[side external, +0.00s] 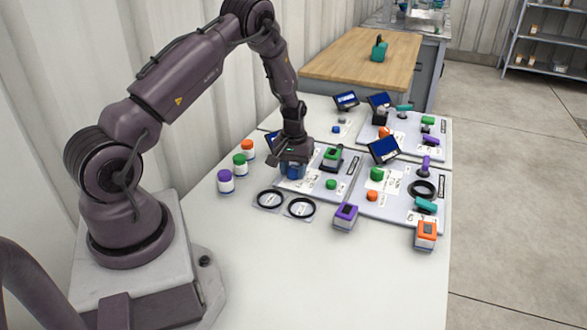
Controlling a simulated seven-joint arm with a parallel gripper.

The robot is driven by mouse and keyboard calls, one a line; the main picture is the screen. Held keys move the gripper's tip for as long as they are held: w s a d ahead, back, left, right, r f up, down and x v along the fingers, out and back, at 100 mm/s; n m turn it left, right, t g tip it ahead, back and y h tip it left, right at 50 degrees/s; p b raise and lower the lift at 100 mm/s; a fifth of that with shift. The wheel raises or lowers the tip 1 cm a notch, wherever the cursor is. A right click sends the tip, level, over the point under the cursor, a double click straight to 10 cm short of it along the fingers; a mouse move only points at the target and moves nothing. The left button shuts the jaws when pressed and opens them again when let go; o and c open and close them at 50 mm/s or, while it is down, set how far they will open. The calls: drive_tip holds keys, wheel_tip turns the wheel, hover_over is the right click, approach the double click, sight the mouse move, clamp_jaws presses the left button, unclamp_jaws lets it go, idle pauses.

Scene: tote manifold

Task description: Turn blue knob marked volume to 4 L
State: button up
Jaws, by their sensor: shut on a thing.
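My gripper (293,163) points down over the near left panel. Its jaws are shut on a blue knob (293,171), which shows just below them. The gripper hides the knob's top and most of its surroundings. The knob's marking and any scale or pointer are too small or covered to read. The light grey panel (318,193) under it also carries a green-topped device and a small green knob (331,184). A dark screen (272,141) stands partly behind my gripper, and its reading cannot be made out.
Purple, green and orange-lidded jars (226,182) stand left of the panel. Two black rings (301,207) lie in front. A purple block (345,217) and an orange-topped block (425,235) stand nearer. Other panels with knobs and screens (384,150) lie to the right. The front white tabletop is clear.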

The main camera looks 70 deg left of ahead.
sight(294, 168)
idle(0.4)
drive_tip(key=o, duration=0.9)
drive_tip(key=shift+r, duration=0.1)
wheel_tip(294, 168, up, 13)
drive_tip(key=shift+f, duration=0.1)
drive_tip(key=s+d+r+m+t, duration=0.2)
drive_tip(key=s+d+r+m, duration=0.1)
drive_tip(key=s+d+r, duration=0.2)
drive_tip(key=s+d+r+m+t, duration=0.1)
drive_tip(key=s+d+r+m, duration=0.2)
drive_tip(key=s+d+r, duration=0.3)
drive_tip(key=s+d+r+m+t, duration=0.2)
drive_tip(key=s+d+r, duration=0.4)
drive_tip(key=d, duration=0.8)
drive_tip(key=shift+s+r+m+t, duration=0.15)
drive_tip(key=shift+r+m, duration=0.3)
drive_tip(key=shift+r, duration=0.5)
drive_tip(key=shift+s+r+m+t, duration=0.15)
drive_tip(key=shift+r+m, duration=0.3)
drive_tip(key=shift+r, duration=0.45)
